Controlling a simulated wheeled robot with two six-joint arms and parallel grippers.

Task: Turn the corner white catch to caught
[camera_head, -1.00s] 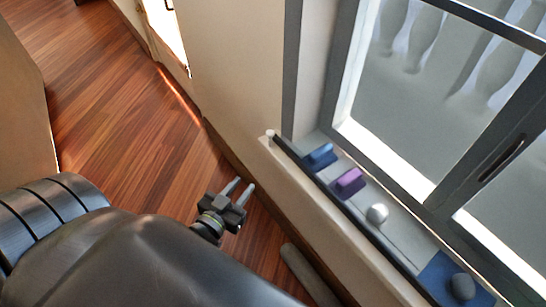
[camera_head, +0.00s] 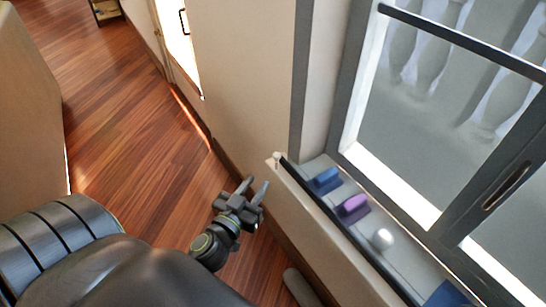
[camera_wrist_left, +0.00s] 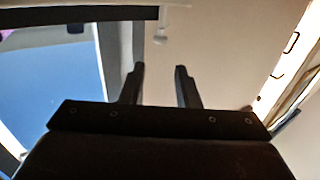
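The small white catch (camera_head: 277,156) sits at the near left corner of the window sill, at the end of a dark rail. It also shows in the left wrist view (camera_wrist_left: 161,32), above and beyond the fingertips. Its turned position is too small to tell. My left gripper (camera_head: 256,187) is open and empty, below and left of the catch in the head view and apart from it. In the left wrist view the two dark fingers (camera_wrist_left: 160,70) stand apart with nothing between them. My right gripper is not in view.
A blue block (camera_head: 325,180), a purple block (camera_head: 352,207) and a pale round knob (camera_head: 383,239) stand along the sill. The window frame (camera_head: 440,225) rises behind them. The wooden floor (camera_head: 130,130) is open on the left.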

